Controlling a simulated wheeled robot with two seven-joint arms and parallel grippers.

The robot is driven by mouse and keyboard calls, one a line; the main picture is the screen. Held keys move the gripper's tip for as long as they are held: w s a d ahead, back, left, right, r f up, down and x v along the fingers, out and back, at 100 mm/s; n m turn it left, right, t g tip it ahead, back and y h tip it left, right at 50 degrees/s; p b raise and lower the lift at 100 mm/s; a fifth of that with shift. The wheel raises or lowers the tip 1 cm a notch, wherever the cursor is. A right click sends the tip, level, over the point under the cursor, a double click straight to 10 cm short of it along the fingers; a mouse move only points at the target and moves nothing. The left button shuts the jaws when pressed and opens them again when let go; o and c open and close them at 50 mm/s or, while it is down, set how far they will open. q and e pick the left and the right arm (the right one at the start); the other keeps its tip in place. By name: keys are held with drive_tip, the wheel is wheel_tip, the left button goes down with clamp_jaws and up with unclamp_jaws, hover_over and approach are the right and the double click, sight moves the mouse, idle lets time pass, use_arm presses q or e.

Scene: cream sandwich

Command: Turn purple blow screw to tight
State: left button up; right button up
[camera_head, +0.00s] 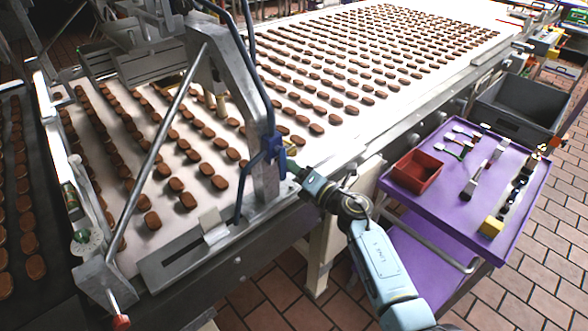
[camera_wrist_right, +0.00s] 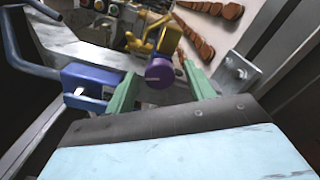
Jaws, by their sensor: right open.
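The purple blow screw (camera_wrist_right: 159,72) shows in the right wrist view as a round purple knob near a yellow fitting (camera_wrist_right: 150,45). My right gripper (camera_wrist_right: 160,85) is open, with one green finger on each side of the knob as seen in this view. I cannot tell whether the fingers touch it. In the head view my right gripper (camera_head: 294,168) reaches to the metal frame post by the conveyor, beside a blue clamp (camera_head: 275,147). The knob is too small or hidden to make out there. My left gripper is not in view.
The metal frame post (camera_head: 262,180) and a blue handle (camera_wrist_right: 30,60) stand close to my right gripper. A conveyor (camera_head: 215,150) carries many brown biscuits. A purple cart (camera_head: 425,215) with a red bin (camera_head: 416,172) and tools stands to the right.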

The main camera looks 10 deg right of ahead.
drive_tip(key=c, duration=1)
drive_tip(key=m+p, duration=0.7)
drive_tip(key=m, duration=1.3)
drive_tip(key=shift+p, duration=0.3)
drive_tip(key=shift+m, duration=0.4)
